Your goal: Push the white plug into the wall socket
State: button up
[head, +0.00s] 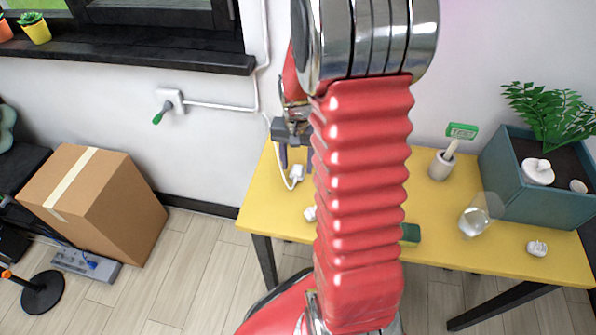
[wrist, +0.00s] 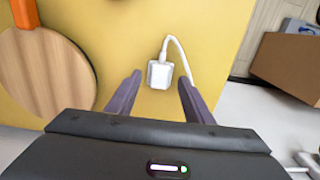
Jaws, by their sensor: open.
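The white plug (head: 297,174) rests at the left end of the yellow table, with a white cord running from it. In the wrist view the white plug (wrist: 160,74) is between and slightly beyond the fingertips, apart from both. My gripper (head: 296,159) is open and empty above the plug; its two purple fingers also show in the wrist view (wrist: 159,86). A white box on the wall (head: 174,97), left of the table, looks like the wall socket. A green piece (head: 160,113) sticks out of it; its openings cannot be made out.
The yellow table (head: 440,200) also holds a teal planter (head: 520,190), a glass (head: 474,220) and a small white item (head: 537,248). A cardboard box (head: 95,200) stands on the floor below the wall box. A round wooden board (wrist: 45,75) lies left in the wrist view.

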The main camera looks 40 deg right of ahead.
aim_at(297, 169)
jog(key=shift+f, duration=0.6)
jog(key=shift+c, duration=0.6)
jog(key=c, duration=0.7)
notch_tip(297, 169, up, 10)
dwell(0.5)
